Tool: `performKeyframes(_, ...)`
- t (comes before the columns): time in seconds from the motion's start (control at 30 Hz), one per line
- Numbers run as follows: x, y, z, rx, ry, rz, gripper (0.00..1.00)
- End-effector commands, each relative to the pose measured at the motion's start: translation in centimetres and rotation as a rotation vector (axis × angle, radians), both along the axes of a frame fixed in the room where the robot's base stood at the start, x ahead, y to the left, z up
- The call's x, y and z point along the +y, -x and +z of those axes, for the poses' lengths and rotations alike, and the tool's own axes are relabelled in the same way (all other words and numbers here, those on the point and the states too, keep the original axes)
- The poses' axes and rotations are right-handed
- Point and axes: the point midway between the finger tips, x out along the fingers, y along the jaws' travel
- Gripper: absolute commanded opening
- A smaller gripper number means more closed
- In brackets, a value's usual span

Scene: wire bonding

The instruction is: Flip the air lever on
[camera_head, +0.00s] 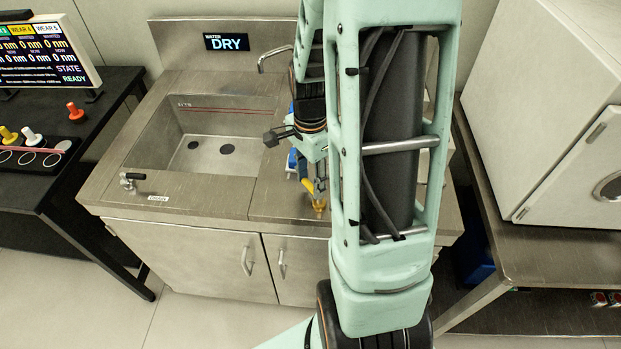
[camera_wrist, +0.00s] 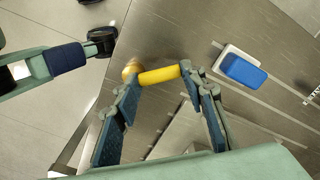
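The air lever (camera_wrist: 158,75) is a yellow handle joined at its left end to a brass-coloured fitting (camera_wrist: 131,68) near the edge of the steel counter. In the head view the lever (camera_head: 319,204) shows small and partly hidden at the counter's front, beside my arm. My gripper (camera_wrist: 161,78) is over it in the wrist view. Its two fingers are apart, one near each end of the yellow handle, with nothing clamped between them. Whether a fingertip touches the handle I cannot tell. In the head view my gripper (camera_head: 312,186) is mostly hidden by my arm.
A blue block on a white base (camera_wrist: 243,71) lies on the counter right of the lever. A steel sink (camera_head: 212,150) with a black-handled lever (camera_head: 131,178) is at left. A display (camera_head: 227,42) reads "WATER DRY". A white cabinet (camera_head: 548,100) stands right.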

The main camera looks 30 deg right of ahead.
Motion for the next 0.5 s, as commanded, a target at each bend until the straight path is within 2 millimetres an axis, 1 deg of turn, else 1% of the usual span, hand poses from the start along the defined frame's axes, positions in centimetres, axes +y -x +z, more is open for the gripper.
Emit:
performKeyframes(0.03,0.0,-0.01,0.01,0.0,0.0,0.0,0.28)
performKeyframes(0.17,-0.01,-0.01,0.02,0.0,0.0,0.0,0.14)
performKeyframes(0.3,-0.12,-0.02,-0.03,0.0,0.001,-0.027,0.14)
performKeyframes(0.5,-0.62,0.01,0.02,0.001,0.0,-0.167,0.14)
